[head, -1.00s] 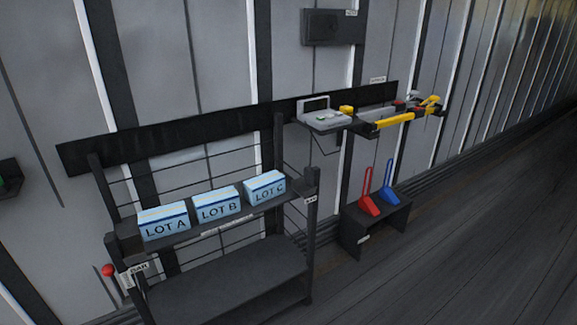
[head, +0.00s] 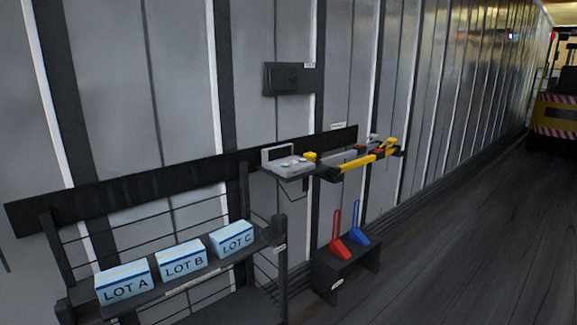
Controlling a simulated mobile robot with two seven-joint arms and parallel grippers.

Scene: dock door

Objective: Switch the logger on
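A grey device (head: 289,166) with a raised back panel and a green spot on its top sits on a small wall shelf in the middle of the head view. A dark box (head: 289,78) with a small label is fixed to the wall above it. I cannot tell which of these is the logger, as the labels are too small to read. No switch position can be made out. Neither of my grippers is in view.
A dark rack holds boxes LOT A (head: 124,283), LOT B (head: 182,260) and LOT C (head: 232,240). Yellow and grey items (head: 357,162) lie right of the device. A low stand (head: 345,272) carries red and blue upright-handled things. Open floor lies right; a yellow vehicle (head: 556,115) stands far right.

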